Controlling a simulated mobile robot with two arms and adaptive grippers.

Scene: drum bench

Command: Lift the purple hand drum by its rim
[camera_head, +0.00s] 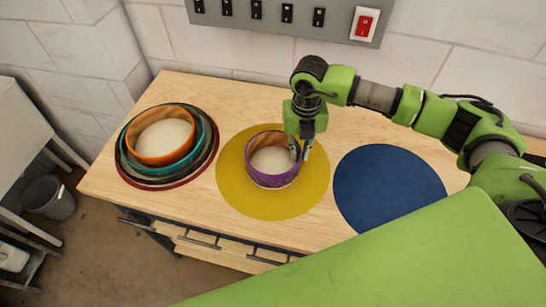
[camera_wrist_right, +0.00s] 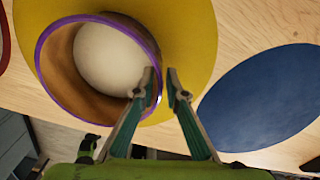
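The purple hand drum (camera_head: 272,181) is a short round drum with a purple rim, a wooden inside and a pale skin. It sits on the yellow round mat (camera_head: 240,195), and fills the left of the right wrist view (camera_wrist_right: 72,100). My right gripper (camera_head: 301,152) points down at the drum's right side. In the right wrist view (camera_wrist_right: 161,82), one finger is inside the drum and the other outside, with the rim between them. The fingertips look apart, with a gap around the rim.
An empty blue round mat (camera_head: 390,188) lies to the right. Nested drums, with an orange-rimmed one (camera_head: 160,157) innermost, sit at the left of the wooden bench (camera_head: 225,95). A switch panel (camera_head: 290,18) is on the wall behind. A grey bin (camera_head: 48,197) stands on the floor.

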